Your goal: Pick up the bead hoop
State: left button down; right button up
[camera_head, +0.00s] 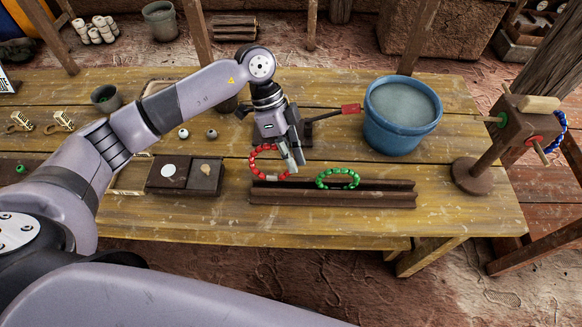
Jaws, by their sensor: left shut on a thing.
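A red bead hoop (254,160) hangs upright at the jaws of my left gripper (296,160), which is shut on its right side. The lower edge of the hoop is at the left part of a dark wooden trough (390,200); I cannot tell whether it touches the trough. A green bead hoop (337,171) leans in the same trough, right of the gripper and apart from it. A blue bead hoop (553,142) hangs on the wooden peg stand (482,172) at the far right. My right gripper is out of view.
A dark wooden box (205,183) with a pale round piece lies left of the trough. The table front (330,225) is bare.

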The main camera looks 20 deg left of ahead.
pick_arm(q)
notch_tip(320, 180, up, 15)
jog(key=b, duration=0.1)
dwell(1.0)
